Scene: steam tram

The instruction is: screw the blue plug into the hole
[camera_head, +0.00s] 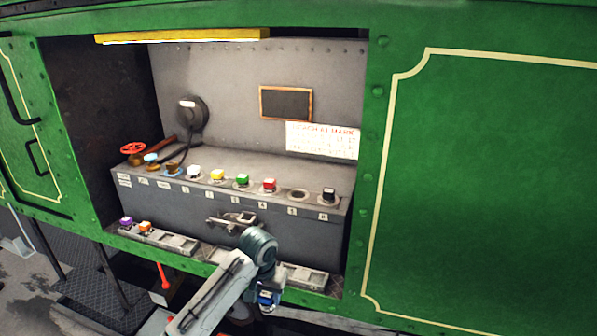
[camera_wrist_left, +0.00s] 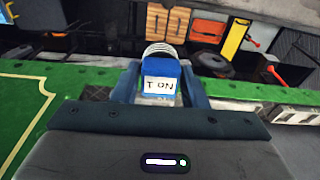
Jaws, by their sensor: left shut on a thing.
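My left gripper (camera_head: 267,299) is low in front of the green opening's sill in the head view. In the left wrist view my left gripper (camera_wrist_left: 160,92) is shut on the blue plug (camera_wrist_left: 158,80), a blue block with a white lettered label and a ribbed metal threaded end pointing away from the palm. The plug also shows as a small blue patch (camera_head: 266,298) in the head view, below and apart from the panel. An empty round hole (camera_head: 299,194) shows on the ledge, between a red plug (camera_head: 269,185) and a black plug (camera_head: 328,193). My right gripper is not in view.
White (camera_head: 194,172), yellow (camera_head: 217,175) and green (camera_head: 242,180) plugs sit left along the ledge. A red handwheel (camera_head: 132,148) stands at its left end. A metal latch (camera_head: 233,219) sticks out of the panel front. A tray (camera_head: 170,240) with purple and orange plugs lies on the sill.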

